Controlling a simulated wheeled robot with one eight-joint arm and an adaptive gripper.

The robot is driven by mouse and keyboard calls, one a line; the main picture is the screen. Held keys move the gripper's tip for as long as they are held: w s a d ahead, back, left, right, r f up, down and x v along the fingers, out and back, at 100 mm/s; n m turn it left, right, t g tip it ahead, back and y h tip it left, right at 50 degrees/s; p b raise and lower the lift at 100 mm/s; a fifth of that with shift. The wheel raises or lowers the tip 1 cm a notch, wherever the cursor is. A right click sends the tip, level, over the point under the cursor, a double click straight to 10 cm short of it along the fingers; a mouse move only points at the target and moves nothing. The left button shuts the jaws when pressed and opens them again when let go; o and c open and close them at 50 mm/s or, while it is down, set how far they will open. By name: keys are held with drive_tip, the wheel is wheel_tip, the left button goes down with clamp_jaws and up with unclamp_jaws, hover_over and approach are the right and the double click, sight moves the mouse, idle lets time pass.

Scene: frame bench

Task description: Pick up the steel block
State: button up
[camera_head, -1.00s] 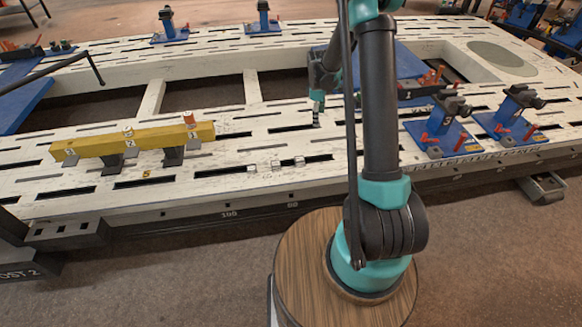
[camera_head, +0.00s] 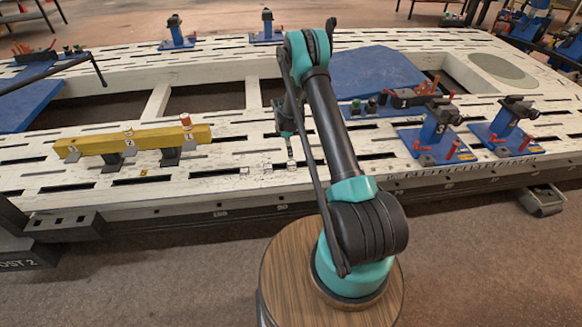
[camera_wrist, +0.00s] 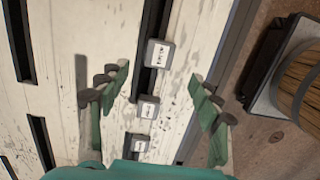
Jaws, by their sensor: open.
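Three small grey blocks with white labels stand in a row on the white slotted bench (camera_head: 225,155). In the wrist view they are a top block (camera_wrist: 160,53), a middle block (camera_wrist: 148,106) and a bottom block (camera_wrist: 137,146). The labels are too small to read, so I cannot tell which is the steel one. My gripper (camera_wrist: 158,88) is open and empty above the row, with its green fingers on either side of the middle and top blocks. In the head view my gripper (camera_head: 290,153) hangs just above the right end of the row.
A yellow beam (camera_head: 140,140) rests on dark supports to the left. Blue plates with dark clamps (camera_head: 436,130) stand to the right. Long slots cut the bench top, one close beside the blocks. The bench's front edge is near the row.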

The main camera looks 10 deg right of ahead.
sight(291, 163)
drive_tip(key=f, duration=0.6)
drive_tip(key=d+f, duration=0.1)
drive_tip(key=f, duration=0.3)
drive_tip(key=shift+d, duration=0.1)
drive_tip(key=shift+r, duration=0.1)
clamp_jaws()
